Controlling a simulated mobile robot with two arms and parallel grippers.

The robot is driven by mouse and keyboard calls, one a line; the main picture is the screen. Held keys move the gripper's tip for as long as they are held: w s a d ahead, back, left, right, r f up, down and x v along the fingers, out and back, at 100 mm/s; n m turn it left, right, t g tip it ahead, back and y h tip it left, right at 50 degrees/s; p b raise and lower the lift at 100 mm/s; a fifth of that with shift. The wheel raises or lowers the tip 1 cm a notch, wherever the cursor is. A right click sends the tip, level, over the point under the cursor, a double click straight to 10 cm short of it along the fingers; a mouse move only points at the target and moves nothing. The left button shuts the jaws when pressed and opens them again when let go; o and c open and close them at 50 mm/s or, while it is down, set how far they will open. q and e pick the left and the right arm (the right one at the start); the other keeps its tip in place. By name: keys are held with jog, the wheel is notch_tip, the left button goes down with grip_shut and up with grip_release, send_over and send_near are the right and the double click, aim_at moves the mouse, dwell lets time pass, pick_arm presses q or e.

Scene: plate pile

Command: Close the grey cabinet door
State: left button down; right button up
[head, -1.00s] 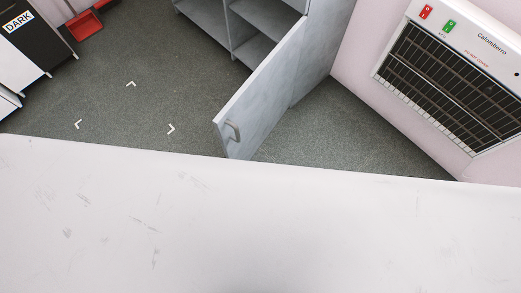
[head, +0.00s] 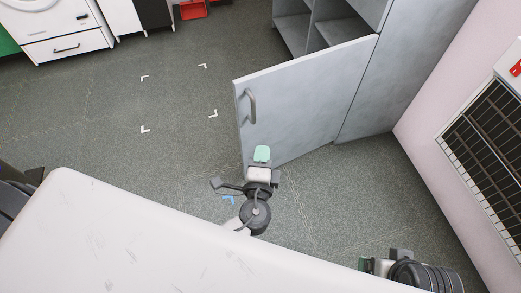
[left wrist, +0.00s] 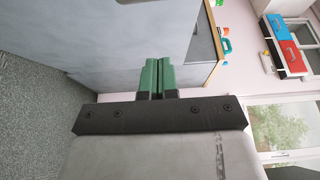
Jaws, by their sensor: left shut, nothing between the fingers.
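The grey cabinet (head: 395,70) stands at the upper right of the head view with shelves showing. Its grey door (head: 300,105) stands wide open, with a curved handle (head: 251,105) near its free left edge. My left gripper (head: 262,154) is at the door's lower edge in the picture, below the handle; I cannot tell whether it touches. In the left wrist view its green fingers (left wrist: 158,76) are together and empty in front of a grey panel (left wrist: 105,40). Part of my right arm shows at the lower right of the head view, with its fingers mostly hidden.
A pink wall (head: 450,130) with a heater grille (head: 490,130) stands right of the cabinet. White drawers (head: 68,45) and a red bin (head: 193,9) are at the upper left. The grey floor (head: 120,110) left of the door is clear apart from white corner marks.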

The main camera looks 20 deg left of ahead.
pick_arm(q)
jog(key=a+x, duration=0.2)
jog(key=x, duration=0.9)
jog(key=shift+s+a, duration=0.3)
jog(key=shift+a, duration=0.05)
